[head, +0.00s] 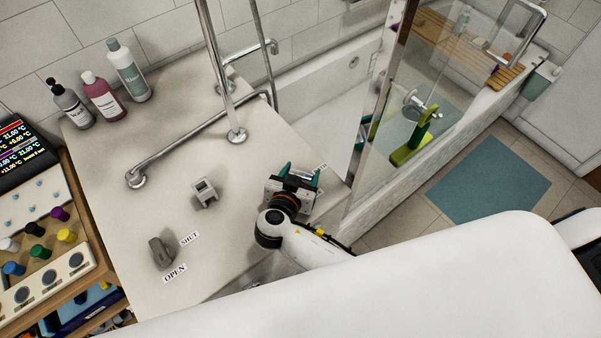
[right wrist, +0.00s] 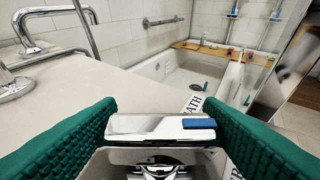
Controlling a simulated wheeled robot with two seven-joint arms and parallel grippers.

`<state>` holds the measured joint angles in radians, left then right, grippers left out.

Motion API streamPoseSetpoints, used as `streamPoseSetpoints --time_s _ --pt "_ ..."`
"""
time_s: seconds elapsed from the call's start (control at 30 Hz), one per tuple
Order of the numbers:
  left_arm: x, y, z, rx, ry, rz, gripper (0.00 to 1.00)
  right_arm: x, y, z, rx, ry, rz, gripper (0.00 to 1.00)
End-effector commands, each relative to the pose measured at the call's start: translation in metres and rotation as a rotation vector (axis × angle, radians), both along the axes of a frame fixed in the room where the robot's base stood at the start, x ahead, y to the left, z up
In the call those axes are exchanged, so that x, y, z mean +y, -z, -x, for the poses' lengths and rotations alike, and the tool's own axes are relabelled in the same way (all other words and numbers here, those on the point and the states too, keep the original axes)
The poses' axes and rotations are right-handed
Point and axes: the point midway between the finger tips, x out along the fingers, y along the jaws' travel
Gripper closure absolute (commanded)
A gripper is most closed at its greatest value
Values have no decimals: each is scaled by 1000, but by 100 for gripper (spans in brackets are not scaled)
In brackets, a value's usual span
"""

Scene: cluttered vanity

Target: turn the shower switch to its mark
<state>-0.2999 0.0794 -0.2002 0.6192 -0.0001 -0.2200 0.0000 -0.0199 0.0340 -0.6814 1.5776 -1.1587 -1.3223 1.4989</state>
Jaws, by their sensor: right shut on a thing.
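My right gripper (head: 293,183) is over the right end of the white counter, its green pads closed around a switch. In the right wrist view the switch (right wrist: 160,127) is a chrome bar with a blue patch at its right end, between the two pads (right wrist: 158,125). A printed label (right wrist: 193,104) reading BATH lies just beyond it. A second label by the right pad is mostly hidden and I cannot read it. In the head view the gripper covers most of the switch. My left gripper is not in view.
A grey knob (head: 160,251) with SHUT and OPEN labels and a small grey fitting (head: 205,192) stand left on the counter (head: 110,195). Chrome pipes (head: 236,134) rise behind. Several bottles (head: 128,70) stand at the back left. A glass panel (head: 385,110) and bathtub lie right.

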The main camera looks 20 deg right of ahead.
Motion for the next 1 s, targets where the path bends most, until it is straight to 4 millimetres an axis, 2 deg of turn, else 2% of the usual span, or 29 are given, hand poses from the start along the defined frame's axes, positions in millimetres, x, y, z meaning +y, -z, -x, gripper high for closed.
streamPoseSetpoints --time_s 0.53,1.0 --pt "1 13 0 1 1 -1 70 -2 0 1 -1 -448 3 61" --pt "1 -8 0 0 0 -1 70 -2 -4 -1 -1 -835 3 61"
